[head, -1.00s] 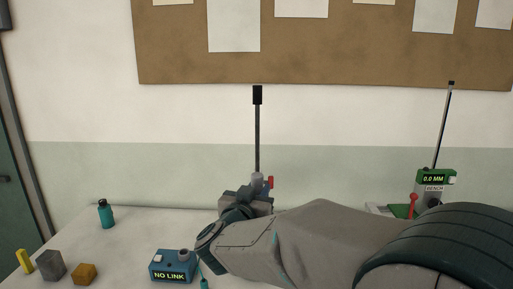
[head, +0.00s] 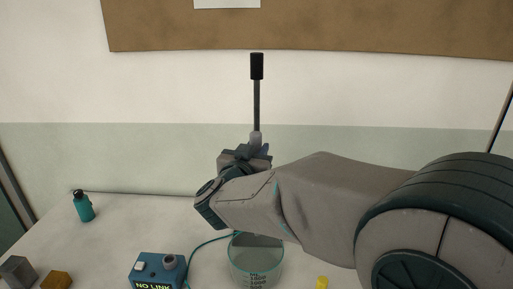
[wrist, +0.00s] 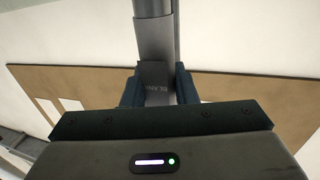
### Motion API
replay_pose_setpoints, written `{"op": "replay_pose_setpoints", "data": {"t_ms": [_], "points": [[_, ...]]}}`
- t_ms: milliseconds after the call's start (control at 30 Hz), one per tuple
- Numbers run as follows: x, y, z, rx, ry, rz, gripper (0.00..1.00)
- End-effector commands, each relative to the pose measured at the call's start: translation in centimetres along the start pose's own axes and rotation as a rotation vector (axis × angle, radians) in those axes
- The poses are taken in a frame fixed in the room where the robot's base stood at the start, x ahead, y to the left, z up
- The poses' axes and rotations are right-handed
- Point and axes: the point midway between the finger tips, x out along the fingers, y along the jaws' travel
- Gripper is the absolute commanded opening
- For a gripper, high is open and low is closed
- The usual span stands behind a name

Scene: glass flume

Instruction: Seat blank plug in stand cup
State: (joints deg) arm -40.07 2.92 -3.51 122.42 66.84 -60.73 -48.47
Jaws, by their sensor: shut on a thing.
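My gripper (head: 254,148) is raised above the bench and shut on a grey piece, the blank plug (head: 255,139). In the wrist view the plug (wrist: 158,85) sits between the two dark fingers and is marked with what looks like "BLANK". A thin upright rod with a black top (head: 257,66) rises above the gripper in line with the plug. A wider grey cylinder shows above the plug in the wrist view. I cannot make out the stand cup in either current view; my arm covers part of the bench.
A clear glass beaker (head: 256,265) stands below my arm. A blue box reading "NO LINK" (head: 158,270) with a cable is left of it. A teal bottle (head: 82,205), grey block (head: 17,271), ochre block (head: 56,281) and yellow object (head: 322,283) are around. The bench's left middle is clear.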

Motion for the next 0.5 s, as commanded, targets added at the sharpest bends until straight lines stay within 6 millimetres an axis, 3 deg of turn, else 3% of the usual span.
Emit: {"op": "replay_pose_setpoints", "data": {"t_ms": [267,500], "points": [[-0.2,0.1,-0.1,0.0,-0.003,0.001,0.01],[-0.1,0.2,2.0,-0.002,-0.003,0.003,0.01]]}}
